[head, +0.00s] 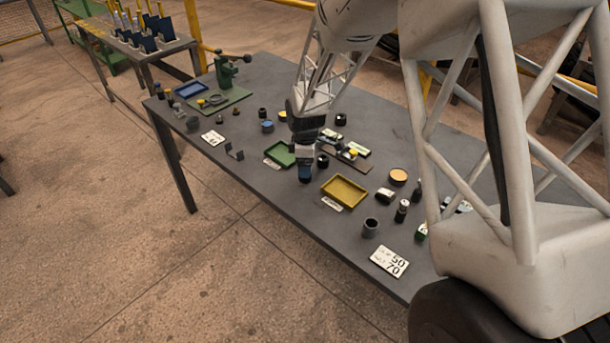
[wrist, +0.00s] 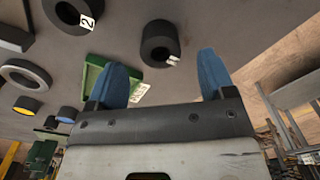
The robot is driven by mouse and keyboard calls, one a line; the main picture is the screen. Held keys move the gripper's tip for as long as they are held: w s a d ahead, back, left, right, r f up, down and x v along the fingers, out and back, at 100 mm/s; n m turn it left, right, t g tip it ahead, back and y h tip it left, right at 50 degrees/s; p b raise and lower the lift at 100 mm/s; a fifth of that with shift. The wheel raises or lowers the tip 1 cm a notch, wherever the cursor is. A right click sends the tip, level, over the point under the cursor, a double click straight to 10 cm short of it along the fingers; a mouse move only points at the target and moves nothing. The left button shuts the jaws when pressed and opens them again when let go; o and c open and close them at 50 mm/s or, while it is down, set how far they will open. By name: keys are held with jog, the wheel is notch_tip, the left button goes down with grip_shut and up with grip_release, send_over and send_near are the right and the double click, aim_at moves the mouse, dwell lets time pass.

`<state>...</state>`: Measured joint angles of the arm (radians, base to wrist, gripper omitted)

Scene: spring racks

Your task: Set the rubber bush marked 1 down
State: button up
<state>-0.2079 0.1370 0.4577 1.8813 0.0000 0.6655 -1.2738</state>
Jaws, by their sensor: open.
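The rubber bush marked 1 (wrist: 158,42) is a thick black ring with a small white tag reading 1. In the wrist view it shows in the gap between my two blue fingertips, with grey table around it. My gripper (head: 305,177) is open over the table, between the green tray and the yellow tray. In the wrist view the fingers (wrist: 164,78) stand wide apart and neither visibly touches the bush. A black bush (head: 322,161) shows right of my gripper in the head view; its mark is too small to read.
Another black bush, marked 2 (wrist: 67,14), lies nearby. A green tray (head: 280,155) is left of my gripper and a yellow tray (head: 344,191) is right. A grey ring (wrist: 26,76) and blue-topped pieces show in the wrist view. Bare table lies towards the front edge.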

jog(key=shift+f, duration=2.15)
jog(key=shift+a, duration=0.1)
jog(key=c, duration=1.1)
jog(key=shift+r, duration=0.2)
jog(key=shift+r, duration=0.5)
jog(key=shift+s+r, duration=0.2)
jog(key=shift+r, duration=0.4)
jog(key=shift+s+r, duration=0.2)
jog(key=shift+r, duration=0.35)
jog(key=s+d, duration=0.1)
jog(key=s, duration=0.4)
jog(key=s+d+r, duration=0.1)
jog(key=s, duration=0.4)
jog(key=s+d, duration=0.1)
jog(key=s, duration=0.4)
jog(key=shift+d+r, duration=0.15)
